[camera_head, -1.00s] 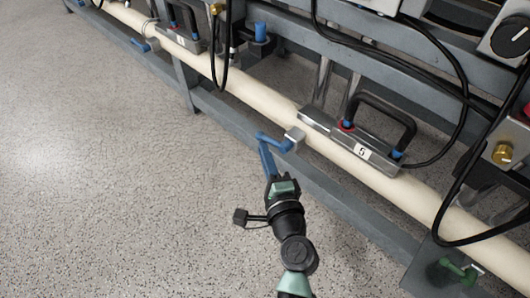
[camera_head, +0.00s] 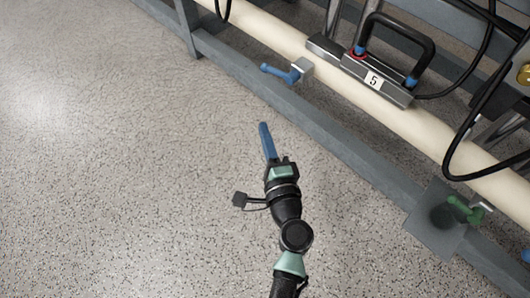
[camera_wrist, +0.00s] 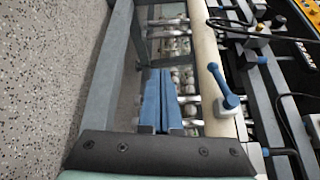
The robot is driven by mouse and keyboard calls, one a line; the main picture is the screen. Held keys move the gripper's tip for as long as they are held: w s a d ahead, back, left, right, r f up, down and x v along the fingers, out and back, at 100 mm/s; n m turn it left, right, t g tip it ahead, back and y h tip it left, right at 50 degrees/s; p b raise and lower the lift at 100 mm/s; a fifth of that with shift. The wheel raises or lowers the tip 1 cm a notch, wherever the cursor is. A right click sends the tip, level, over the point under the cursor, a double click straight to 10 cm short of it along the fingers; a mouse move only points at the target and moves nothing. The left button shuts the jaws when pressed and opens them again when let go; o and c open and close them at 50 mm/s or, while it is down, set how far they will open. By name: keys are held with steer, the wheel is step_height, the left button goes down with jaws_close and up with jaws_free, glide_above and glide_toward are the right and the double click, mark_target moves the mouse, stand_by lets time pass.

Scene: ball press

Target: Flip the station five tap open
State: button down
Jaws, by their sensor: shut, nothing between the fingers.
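The station five tap (camera_head: 282,75) has a blue lever on a silver body at the pale pipe, just below and left of the block marked 5 (camera_head: 373,82). Its lever points left in the head view. In the wrist view, the blue lever (camera_wrist: 222,86) is right of my fingers. My gripper (camera_head: 264,128), with blue fingers, is shut and empty. In the head view, it is below the tap with a clear gap between them. The fingers also show shut together in the wrist view (camera_wrist: 160,82).
The pale pipe (camera_head: 440,142) runs diagonally along the grey frame (camera_head: 330,140). A green-handled tap (camera_head: 465,210) is at lower right, by a grey plate. Black cables hang near the pipe. The speckled floor (camera_head: 120,150) left of the frame is clear.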

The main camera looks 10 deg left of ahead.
steer(key=s+f, duration=0.2)
steer(key=shift+s+d+f, duration=0.2)
steer(key=shift+s, duration=0.15)
stand_by(0.4)
